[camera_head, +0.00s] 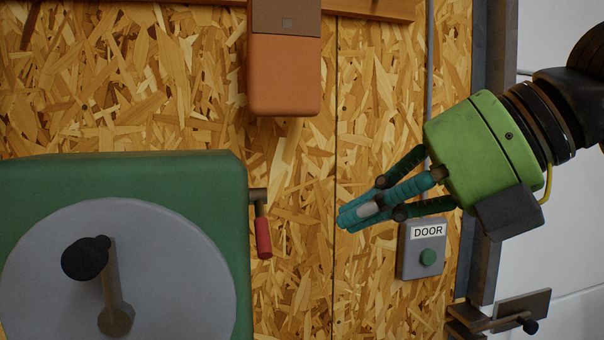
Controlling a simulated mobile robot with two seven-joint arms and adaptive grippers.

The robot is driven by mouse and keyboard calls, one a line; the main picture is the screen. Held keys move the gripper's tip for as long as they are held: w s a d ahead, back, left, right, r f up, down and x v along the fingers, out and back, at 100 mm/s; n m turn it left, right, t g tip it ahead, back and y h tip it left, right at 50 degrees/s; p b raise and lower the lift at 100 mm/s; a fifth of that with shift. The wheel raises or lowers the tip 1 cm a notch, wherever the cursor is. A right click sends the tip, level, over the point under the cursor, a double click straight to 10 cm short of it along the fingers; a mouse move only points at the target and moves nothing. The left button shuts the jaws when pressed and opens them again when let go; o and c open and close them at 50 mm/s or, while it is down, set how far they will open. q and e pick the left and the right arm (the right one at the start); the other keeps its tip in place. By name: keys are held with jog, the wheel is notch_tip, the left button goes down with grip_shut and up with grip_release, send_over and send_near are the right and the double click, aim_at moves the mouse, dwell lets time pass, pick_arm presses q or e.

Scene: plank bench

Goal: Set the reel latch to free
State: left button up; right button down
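The reel is a green housing (190,172) at the lower left with a grey disc (160,250) on its face. The reel latch (263,237) sticks out of the housing's right side. It is a short dark pivot with a red handle hanging down. My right gripper (350,217), with teal fingers and a green body, comes in from the right. Its fingertips are close together, to the right of the latch and apart from it. I see nothing held between them. My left gripper is out of view.
A crank with a black knob (85,259) sits on the disc. An orange-brown box (284,75) is on the chipboard wall above the latch. A DOOR box (424,258) with a green button is just below my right gripper. A metal bracket (512,313) is at the lower right.

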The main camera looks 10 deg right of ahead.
aim_at(262, 227)
jog(key=w+d+r+m+g+y+p, duration=0.25)
jog(key=r+m+p, duration=0.25)
jog(key=m+p, duration=0.3)
pick_arm(q)
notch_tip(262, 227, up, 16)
jog(key=p, duration=0.5)
pick_arm(e)
jog(key=w+a+f, duration=0.1)
jog(key=a+f, duration=0.1)
jog(key=w+a+f+m, duration=0.1)
jog(key=w+a+f, duration=0.1)
jog(key=a+f, duration=0.1)
jog(key=w+a+f+m+y, duration=0.1)
jog(key=w+a+f, duration=0.1)
jog(key=a+f, duration=0.1)
jog(key=shift+w+a+g, duration=0.2)
jog(key=shift+a+g, duration=0.05)
jog(key=shift+g, duration=0.1)
jog(key=shift+a, duration=0.1)
